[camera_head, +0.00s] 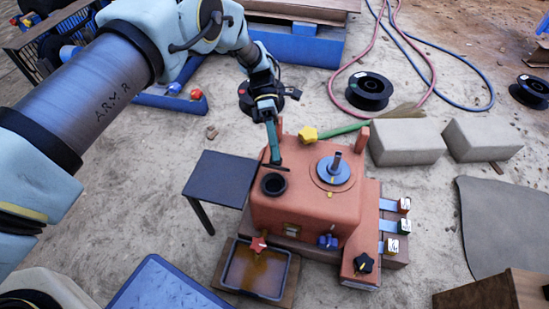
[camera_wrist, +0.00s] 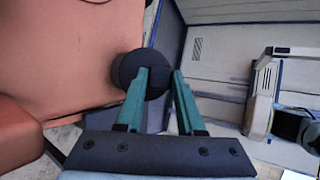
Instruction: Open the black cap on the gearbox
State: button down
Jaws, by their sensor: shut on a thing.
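The gearbox (camera_head: 310,205) is an orange-red box in the middle of the head view, and its surface fills the left of the wrist view (camera_wrist: 65,60). My gripper (camera_head: 272,157) points down over its back left corner. Its teal fingers are shut on the black cap (camera_wrist: 133,68), which shows as a dark disc at the fingertips in the wrist view. In the head view the cap (camera_head: 272,167) is a thin dark edge. Just in front of it, a black round collar (camera_head: 273,185) with a dark inside stands on the gearbox top. The cap looks apart from it.
A dark side table (camera_head: 220,178) stands left of the gearbox. A tray of brown liquid (camera_head: 255,270) lies in front. Concrete blocks (camera_head: 405,142) stand at right.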

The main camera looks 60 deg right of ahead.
jog(key=shift+d, duration=0.1)
dwell(0.3)
jog(key=c, duration=0.5)
grip_release()
jog(key=shift+b+v, duration=0.4)
jog(key=shift+v, duration=3.3)
jog(key=shift+f, duration=0.1)
